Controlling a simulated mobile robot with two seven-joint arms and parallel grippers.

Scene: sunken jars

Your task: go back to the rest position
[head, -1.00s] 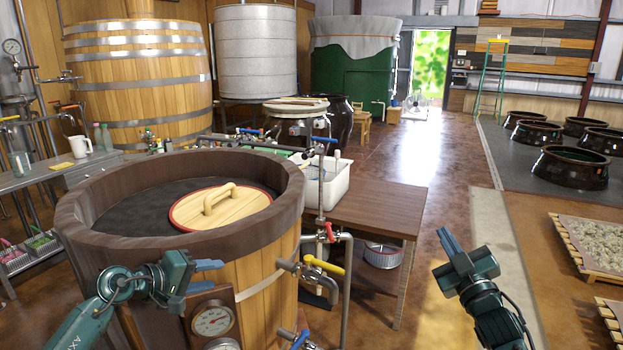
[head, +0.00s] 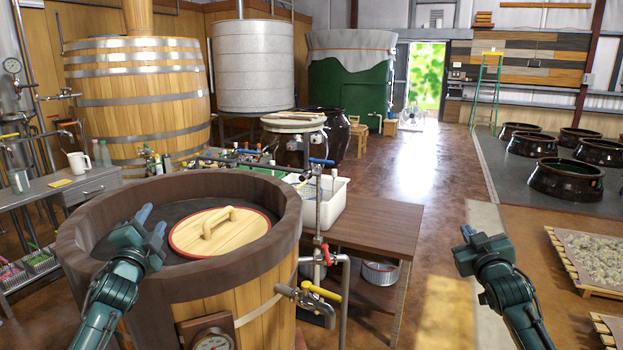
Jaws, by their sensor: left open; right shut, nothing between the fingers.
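My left gripper (head: 151,222) is open and empty, in front of the near left rim of the wooden vat in the picture. Its fingers point up and away from me. My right gripper (head: 467,233) is shut with nothing in it, raised over the floor to the right of the brown table. Both arms come up from the bottom edge, roughly level with each other. Neither gripper appears to touch anything.
The wooden vat (head: 75,250) with a round wooden lid (head: 240,236) inside stands close at left. Pipes with a yellow-handled valve (head: 322,292) stick out at its right. The brown table (head: 385,222) is beyond. Floor (head: 440,300) between table and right arm is clear.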

